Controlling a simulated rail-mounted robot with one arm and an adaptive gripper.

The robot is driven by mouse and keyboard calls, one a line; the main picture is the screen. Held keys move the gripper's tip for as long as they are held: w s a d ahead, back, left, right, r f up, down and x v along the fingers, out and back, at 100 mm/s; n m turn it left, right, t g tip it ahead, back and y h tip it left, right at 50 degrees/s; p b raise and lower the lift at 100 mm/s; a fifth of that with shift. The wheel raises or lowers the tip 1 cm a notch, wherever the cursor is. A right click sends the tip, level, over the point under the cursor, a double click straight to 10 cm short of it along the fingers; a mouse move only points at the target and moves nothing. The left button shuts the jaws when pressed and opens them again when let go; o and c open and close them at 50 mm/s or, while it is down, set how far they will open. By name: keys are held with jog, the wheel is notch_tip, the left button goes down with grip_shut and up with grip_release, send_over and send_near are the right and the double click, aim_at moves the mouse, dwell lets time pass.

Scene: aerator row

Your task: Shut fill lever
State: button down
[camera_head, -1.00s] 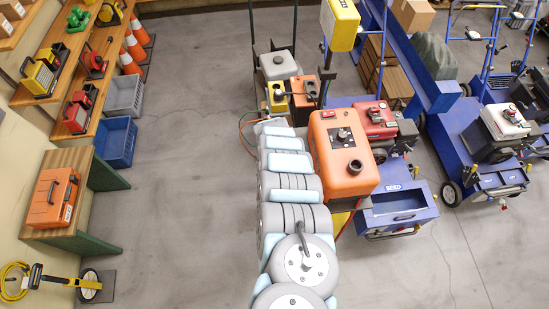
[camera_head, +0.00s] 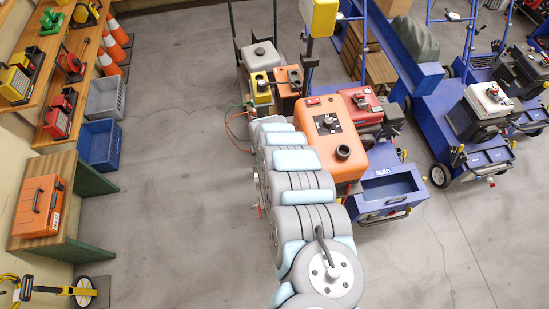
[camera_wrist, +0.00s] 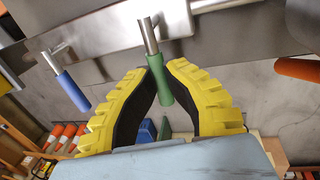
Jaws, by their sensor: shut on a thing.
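In the wrist view, a lever with a green sleeve (camera_wrist: 158,84) on a metal stem hangs from a grey metal body. My gripper (camera_wrist: 164,66) has yellow ridged fingers with dark inner pads, and its tips are closed on the green sleeve from both sides. A lever with a blue sleeve (camera_wrist: 74,91) is to the left, apart from the fingers. An orange-red handle (camera_wrist: 298,69) is to the right, also apart. I cannot tell from the frames which lever is the fill lever. In the head view my arm hides the gripper and the levers.
In the head view, an orange machine (camera_head: 332,137) stands just right of my arm, with a blue seeder (camera_head: 388,190) beside it. A grey-topped machine (camera_head: 261,56) is beyond. A bench with an orange case (camera_head: 38,205) is at left. Clear floor lies between bench and arm.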

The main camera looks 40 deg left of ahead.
jog(key=shift+d+f, duration=0.1)
jog(key=shift+d, duration=0.05)
dwell(0.4)
jog(key=c, duration=1)
grip_release()
jog(key=shift+s, duration=0.1)
jog(key=shift+c, duration=0.2)
jog(key=shift+d+r, duration=0.2)
jog(key=shift+r, duration=0.85)
jog(key=shift+s+d+r, duration=0.15)
jog(key=shift+r, duration=0.7)
jog(key=shift+s+d+r, duration=0.1)
jog(key=shift+s+r, duration=0.05)
jog(key=shift+r, duration=0.65)
jog(key=shift+s+d+r, duration=0.15)
jog(key=shift+r, duration=0.7)
